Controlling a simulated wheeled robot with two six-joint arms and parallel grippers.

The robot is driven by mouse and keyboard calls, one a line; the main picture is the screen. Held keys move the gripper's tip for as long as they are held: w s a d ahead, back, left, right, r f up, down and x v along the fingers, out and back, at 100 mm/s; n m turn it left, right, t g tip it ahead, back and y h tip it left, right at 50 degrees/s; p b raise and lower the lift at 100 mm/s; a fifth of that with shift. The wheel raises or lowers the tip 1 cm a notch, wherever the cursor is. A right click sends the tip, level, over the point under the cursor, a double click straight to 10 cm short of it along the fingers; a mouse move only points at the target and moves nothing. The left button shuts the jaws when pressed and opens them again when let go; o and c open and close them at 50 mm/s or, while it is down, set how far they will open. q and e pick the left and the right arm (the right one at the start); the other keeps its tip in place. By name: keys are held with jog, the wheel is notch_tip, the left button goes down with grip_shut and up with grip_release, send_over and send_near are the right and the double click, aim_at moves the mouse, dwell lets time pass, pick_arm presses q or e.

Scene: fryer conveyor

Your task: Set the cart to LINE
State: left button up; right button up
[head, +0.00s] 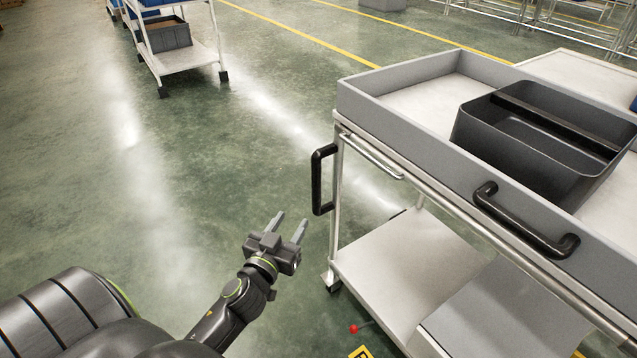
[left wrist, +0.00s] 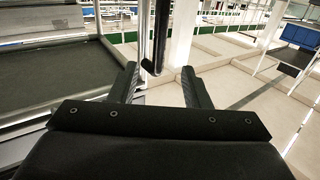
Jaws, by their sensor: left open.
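The cart (head: 400,262) stands at the right, with a grey tray top, metal legs and a lower shelf. A black upright handle (head: 317,180) is on its left end, and a second black handle (head: 525,222) is on its near side. A red knob (head: 353,328) shows low by the lower shelf, beside a partly cut-off yellow label (head: 360,352). My left gripper (head: 291,218) is open and empty, left of the cart and apart from the upright handle. In the left wrist view, a dark upright bar (left wrist: 161,35), which looks like that handle, shows beyond the open fingers. My right gripper is not in view.
A black bin (head: 540,140) sits in the cart's tray. Another white cart (head: 185,58) with bins stands at the back left. The green floor (head: 130,170) left of the cart is clear. Metal rails (head: 560,25) run along the back right.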

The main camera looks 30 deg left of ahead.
aim_at(315, 184)
pick_arm(q)
jog(key=w+a, duration=0.1)
jog(key=w, duration=0.4)
jog(key=w+a, duration=0.1)
jog(key=w, duration=0.4)
jog(key=w+a, duration=0.1)
jog(key=w, duration=0.4)
jog(key=shift+w+a, duration=0.1)
jog(key=shift+w, duration=0.3)
grip_shut()
